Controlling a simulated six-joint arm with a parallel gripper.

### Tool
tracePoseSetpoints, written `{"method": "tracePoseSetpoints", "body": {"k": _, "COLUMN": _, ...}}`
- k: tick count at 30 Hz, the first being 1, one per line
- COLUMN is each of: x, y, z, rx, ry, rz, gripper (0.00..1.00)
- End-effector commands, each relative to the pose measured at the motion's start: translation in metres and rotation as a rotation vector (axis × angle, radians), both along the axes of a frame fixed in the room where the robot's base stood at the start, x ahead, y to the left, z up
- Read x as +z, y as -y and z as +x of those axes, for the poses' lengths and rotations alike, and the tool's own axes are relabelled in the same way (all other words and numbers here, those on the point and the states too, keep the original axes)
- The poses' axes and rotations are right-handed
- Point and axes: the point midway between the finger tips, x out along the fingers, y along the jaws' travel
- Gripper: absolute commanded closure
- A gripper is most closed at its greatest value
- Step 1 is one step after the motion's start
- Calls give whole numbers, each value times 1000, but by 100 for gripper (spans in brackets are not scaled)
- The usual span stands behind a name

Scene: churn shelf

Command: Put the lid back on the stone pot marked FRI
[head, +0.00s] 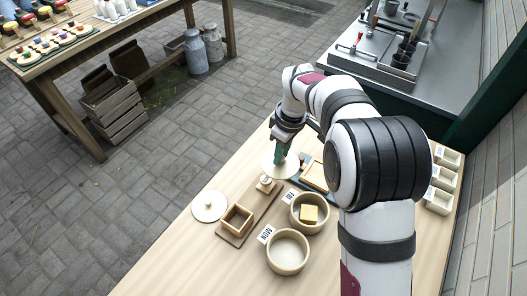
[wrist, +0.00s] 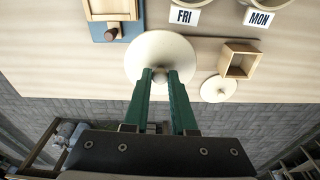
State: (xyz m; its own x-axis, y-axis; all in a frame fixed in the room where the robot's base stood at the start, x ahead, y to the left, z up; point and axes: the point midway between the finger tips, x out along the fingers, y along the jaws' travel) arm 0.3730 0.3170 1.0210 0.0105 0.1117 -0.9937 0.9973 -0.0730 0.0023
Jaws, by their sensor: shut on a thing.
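My gripper (head: 281,157) is shut on the knob of a round pale lid (head: 271,167). In the wrist view, the green fingers (wrist: 160,76) close on the knob, with the lid (wrist: 158,48) flat beyond them. I cannot tell whether the lid touches the table. The stone pot marked FRI (head: 295,222) stands uncovered, nearer the head camera than the lid, with a yellow block (head: 309,213) inside. Its FRI label (wrist: 184,16) shows at the top of the wrist view, the pot partly cut off.
The open pot marked MON (head: 287,265) stands beside FRI. A second lid (head: 209,206) lies on the table at left. A wooden box (head: 238,219) sits on a brown board. A wooden frame (head: 315,174) lies right of the held lid. White containers (head: 440,200) line the right edge.

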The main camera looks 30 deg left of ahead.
Motion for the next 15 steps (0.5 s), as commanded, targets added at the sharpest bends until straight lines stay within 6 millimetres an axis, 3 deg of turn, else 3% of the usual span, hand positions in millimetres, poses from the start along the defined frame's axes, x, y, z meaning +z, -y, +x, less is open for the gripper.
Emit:
{"method": "tracePoseSetpoints", "body": {"k": 9, "x": 13, "y": 95, "z": -28, "rx": 627, "ry": -6, "rz": -4, "gripper": 100}}
{"method": "tracePoseSetpoints", "body": {"k": 15, "x": 12, "y": 118, "z": -41, "rx": 816, "ry": -6, "rz": 8, "gripper": 100}}
